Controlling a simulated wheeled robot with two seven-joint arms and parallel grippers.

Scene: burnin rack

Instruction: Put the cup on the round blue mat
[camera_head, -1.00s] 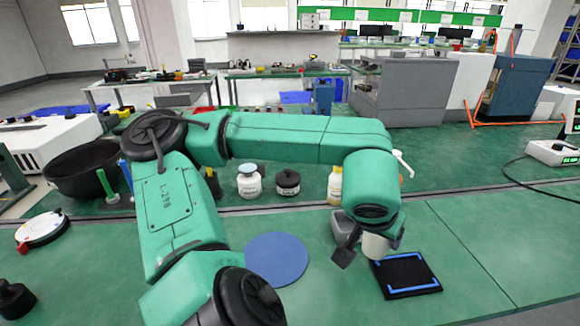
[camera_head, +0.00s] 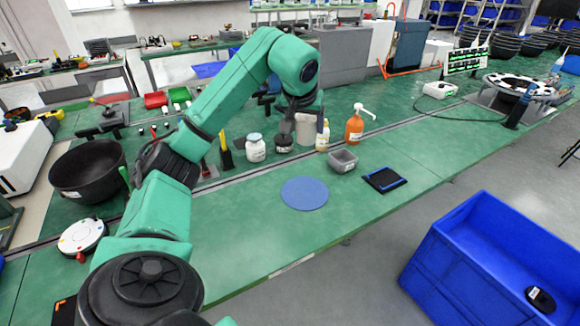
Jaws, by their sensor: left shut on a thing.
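My left gripper (camera_head: 299,118) is shut on a pale beige cup (camera_head: 306,131), which looks roughly upright and held above the table. In the picture the cup covers part of the bottle area behind it. The round blue mat (camera_head: 304,193) lies flat and empty on the green table, lower in the picture than the cup. The cup is apart from the mat. My right gripper is not in view.
A grey bin (camera_head: 343,161) and a black pad with blue edging (camera_head: 385,179) stand right of the mat. A white jar (camera_head: 256,148), a yellow-labelled bottle (camera_head: 322,136) and an orange pump bottle (camera_head: 354,126) stand behind. Table left of the mat is clear.

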